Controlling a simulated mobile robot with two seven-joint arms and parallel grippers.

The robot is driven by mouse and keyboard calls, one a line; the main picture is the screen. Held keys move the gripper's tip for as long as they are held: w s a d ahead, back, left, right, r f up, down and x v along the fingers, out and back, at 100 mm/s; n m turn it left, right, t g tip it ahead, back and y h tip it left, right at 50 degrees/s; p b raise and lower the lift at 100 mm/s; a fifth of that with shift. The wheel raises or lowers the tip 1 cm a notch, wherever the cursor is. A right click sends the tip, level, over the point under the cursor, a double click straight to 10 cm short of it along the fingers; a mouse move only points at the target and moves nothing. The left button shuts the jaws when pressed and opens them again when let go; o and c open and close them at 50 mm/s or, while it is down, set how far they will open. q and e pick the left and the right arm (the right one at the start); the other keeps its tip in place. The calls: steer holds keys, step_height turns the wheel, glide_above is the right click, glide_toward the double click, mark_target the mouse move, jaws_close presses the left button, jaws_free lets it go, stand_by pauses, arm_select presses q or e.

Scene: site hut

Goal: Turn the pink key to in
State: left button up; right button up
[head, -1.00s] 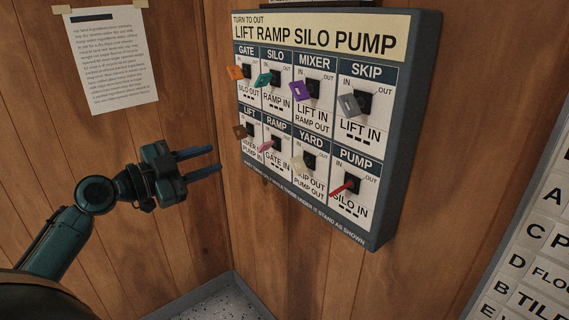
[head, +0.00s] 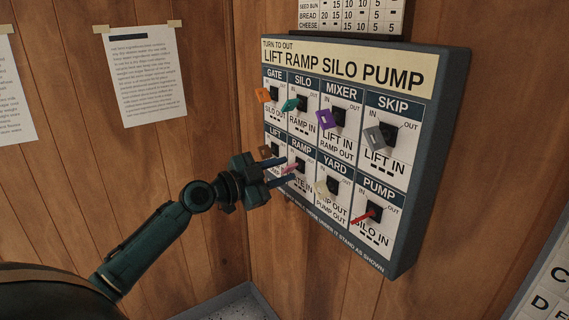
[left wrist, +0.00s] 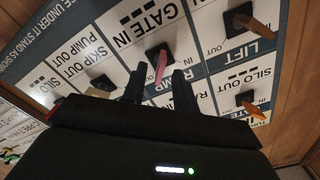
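The pink key (head: 292,168) sits in the RAMP switch, in the lower row of the key panel (head: 452,110). In the left wrist view the pink key (left wrist: 160,66) stands out from its black switch, between and just beyond my fingertips. My left gripper (head: 283,169) is open, its two dark fingers pointing at the panel on either side of the key. I see no contact with the key. The RAMP cell's IN mark and part of its label are hidden in the head view by the gripper. My right gripper is not in view.
Close by are the brown LIFT key (head: 264,151), the cream YARD key (head: 321,187) and the teal SILO key (head: 290,104). Orange, purple, grey and red keys fill the other switches. A paper notice (head: 147,75) hangs on the wooden wall at left.

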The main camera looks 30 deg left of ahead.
arm_select(q)
steer(key=shift+w+d, duration=0.3)
steer(key=shift+w, duration=0.3)
steer(key=shift+c, duration=0.3)
jaws_close()
